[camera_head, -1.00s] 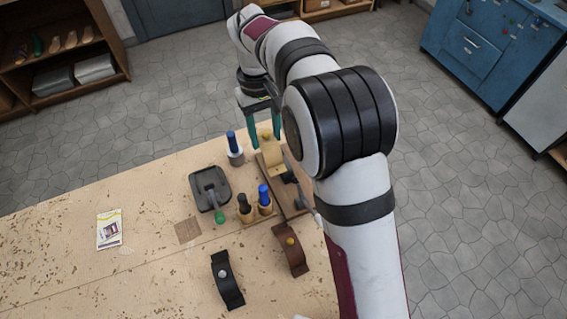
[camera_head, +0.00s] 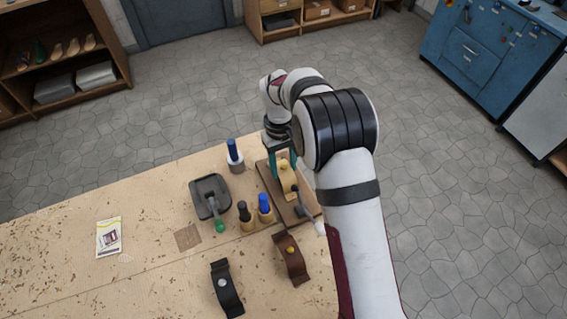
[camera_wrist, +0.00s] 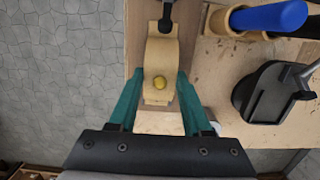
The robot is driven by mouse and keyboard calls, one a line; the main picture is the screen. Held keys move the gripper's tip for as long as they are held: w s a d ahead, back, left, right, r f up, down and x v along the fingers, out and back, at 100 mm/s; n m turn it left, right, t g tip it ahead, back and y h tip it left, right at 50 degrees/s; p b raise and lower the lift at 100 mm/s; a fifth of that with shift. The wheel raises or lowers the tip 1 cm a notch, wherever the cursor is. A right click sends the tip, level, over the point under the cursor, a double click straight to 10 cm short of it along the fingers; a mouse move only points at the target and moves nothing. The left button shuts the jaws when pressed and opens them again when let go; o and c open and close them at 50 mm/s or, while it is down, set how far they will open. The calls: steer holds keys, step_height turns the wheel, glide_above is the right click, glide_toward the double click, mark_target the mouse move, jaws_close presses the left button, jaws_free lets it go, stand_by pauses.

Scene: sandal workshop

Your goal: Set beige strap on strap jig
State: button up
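The beige strap (camera_head: 287,180), curved with a yellow knob, is over the brown wooden strap jig (camera_head: 284,207). In the wrist view the beige strap (camera_wrist: 161,52) lies lengthwise along the jig board (camera_wrist: 135,42), its far end close to a black clamp part (camera_wrist: 166,24). My gripper (camera_head: 281,172) has its teal fingers on both sides of the strap near the knob. In the wrist view my gripper (camera_wrist: 161,80) appears closed on the strap's edges. I cannot tell whether the strap's underside touches the jig.
A brown strap (camera_head: 291,260) and a black strap (camera_head: 226,288) lie in front. A card (camera_head: 109,238) is far left.

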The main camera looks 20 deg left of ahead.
steer(key=o, duration=0.4)
steer(key=shift+o, duration=0.2)
step_height(320, 180, up, 12)
steer(key=w, duration=0.1)
steer(key=s+d+r+m+y, duration=0.1)
steer(key=s+d+r+m, duration=0.25)
steer(key=d, duration=0.25)
steer(key=s+d+r+m, duration=0.2)
steer(key=s+d+r, duration=0.15)
steer(key=d, duration=0.25)
steer(key=s+d+f+m+y, duration=0.1)
steer(key=s+d+m, duration=0.3)
steer(key=s, duration=0.5)
steer(key=s+d+f+m, duration=0.1)
steer(key=s+d+m, duration=0.4)
steer(key=s, duration=0.5)
steer(key=shift+s+d+f+t+y, duration=0.3)
steer(key=shift+d+t+y, duration=0.1)
steer(key=shift+d, duration=0.2)
